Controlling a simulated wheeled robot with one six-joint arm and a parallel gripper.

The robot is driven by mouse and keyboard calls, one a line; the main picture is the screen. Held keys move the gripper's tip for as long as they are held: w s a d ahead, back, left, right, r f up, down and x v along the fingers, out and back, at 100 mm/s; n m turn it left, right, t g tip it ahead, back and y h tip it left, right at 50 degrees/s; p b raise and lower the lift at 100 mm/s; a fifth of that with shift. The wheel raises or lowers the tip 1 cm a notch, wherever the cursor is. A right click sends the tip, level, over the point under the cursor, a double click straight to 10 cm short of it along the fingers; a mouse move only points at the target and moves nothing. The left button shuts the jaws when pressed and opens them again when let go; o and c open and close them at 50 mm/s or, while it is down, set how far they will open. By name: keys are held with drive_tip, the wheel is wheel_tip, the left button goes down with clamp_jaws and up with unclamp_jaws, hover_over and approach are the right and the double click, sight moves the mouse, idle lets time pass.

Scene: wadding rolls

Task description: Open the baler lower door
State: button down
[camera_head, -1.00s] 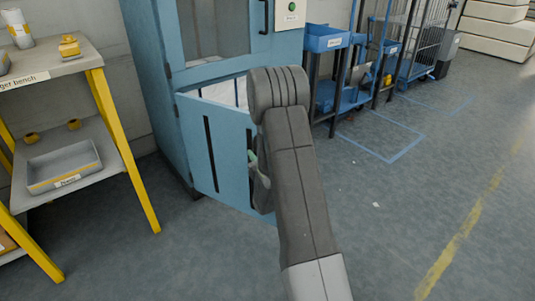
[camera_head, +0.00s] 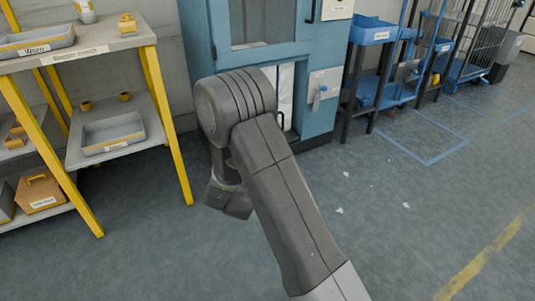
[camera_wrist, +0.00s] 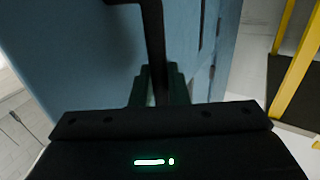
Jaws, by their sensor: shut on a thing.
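The blue baler (camera_head: 220,30) stands at the back centre in the head view. Its lower opening shows pale material (camera_head: 286,92) inside. The lower door stands swung out from the opening; in the head view my arm hides most or all of it. In the wrist view the blue door panel (camera_wrist: 75,55) fills the left and middle. A black bar handle (camera_wrist: 152,35) runs down from the top to my gripper (camera_wrist: 160,85). My gripper is shut on this handle, close to the panel. In the head view my fingertips are hidden by my arm.
A yellow-legged bench (camera_head: 172,130) with trays stands close at the left; its yellow leg (camera_wrist: 285,30) also shows in the wrist view. Blue bin racks (camera_head: 372,85) stand right of the baler. The floor at front and right is clear except small white scraps.

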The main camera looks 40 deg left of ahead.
drive_tip(key=shift+s+a+r, duration=0.2)
drive_tip(key=shift+s+a, duration=0.3)
drive_tip(key=shift+a, duration=0.05)
drive_tip(key=c, duration=1.5)
unclamp_jaws()
drive_tip(key=shift+f+h, duration=0.1)
drive_tip(key=shift+h, duration=0.2)
drive_tip(key=p+v, duration=0.3)
drive_tip(key=v, duration=1)
drive_tip(key=shift+s+d+f, duration=0.2)
drive_tip(key=shift+s, duration=0.1)
